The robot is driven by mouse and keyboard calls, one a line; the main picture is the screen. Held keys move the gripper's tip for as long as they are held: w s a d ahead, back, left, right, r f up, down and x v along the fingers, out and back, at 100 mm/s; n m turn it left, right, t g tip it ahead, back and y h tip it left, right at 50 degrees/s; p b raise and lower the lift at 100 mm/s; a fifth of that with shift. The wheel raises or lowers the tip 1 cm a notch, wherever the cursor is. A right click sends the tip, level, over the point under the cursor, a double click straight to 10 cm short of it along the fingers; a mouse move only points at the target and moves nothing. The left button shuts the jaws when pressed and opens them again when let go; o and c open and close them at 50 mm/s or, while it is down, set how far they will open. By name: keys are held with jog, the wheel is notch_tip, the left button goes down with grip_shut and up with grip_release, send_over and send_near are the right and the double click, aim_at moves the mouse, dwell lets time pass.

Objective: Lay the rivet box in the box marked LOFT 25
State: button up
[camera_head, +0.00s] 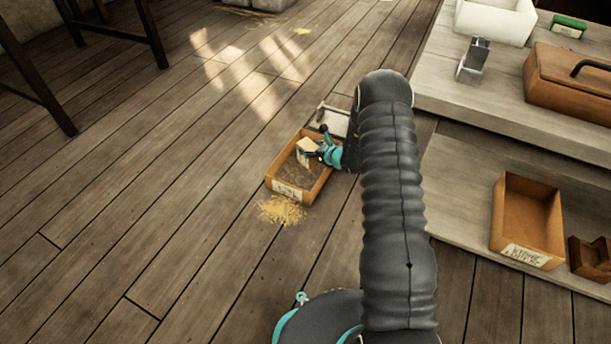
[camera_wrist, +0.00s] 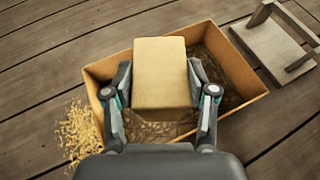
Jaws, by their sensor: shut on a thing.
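My gripper (camera_wrist: 161,100) is shut on the rivet box, a small tan carton (camera_wrist: 160,72), with one finger on each side of it. In the head view the carton (camera_head: 306,151) shows pale above an open brown box (camera_head: 274,184) on the floor. The open box (camera_wrist: 247,95) also shows in the wrist view, under the carton, with dark brown contents inside. The carton hides part of its far wall, and I cannot tell whether it touches the contents. A pale label is on the open box's front, too small to read.
Wood shavings (camera_head: 283,210) lie by the open box. A small wooden stand (camera_wrist: 277,40) is close to its right. Another open labelled box (camera_head: 527,222) sits on the low shelf at right. A brown case (camera_head: 568,84) and white bin (camera_head: 495,20) are on the bench.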

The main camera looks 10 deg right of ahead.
jog(key=f+b, duration=0.1)
jog(key=f, duration=0.9)
jog(key=shift+w, duration=0.2)
jog(key=o, duration=1.5)
jog(key=shift+f, duration=0.2)
jog(key=shift+s+r, duration=0.1)
jog(key=shift+r, duration=0.15)
jog(key=p+v, duration=0.1)
jog(key=v, duration=1)
jog(key=shift+s+d+r, duration=0.1)
jog(key=shift+s+d, duration=0.1)
jog(key=shift+s, duration=0.1)
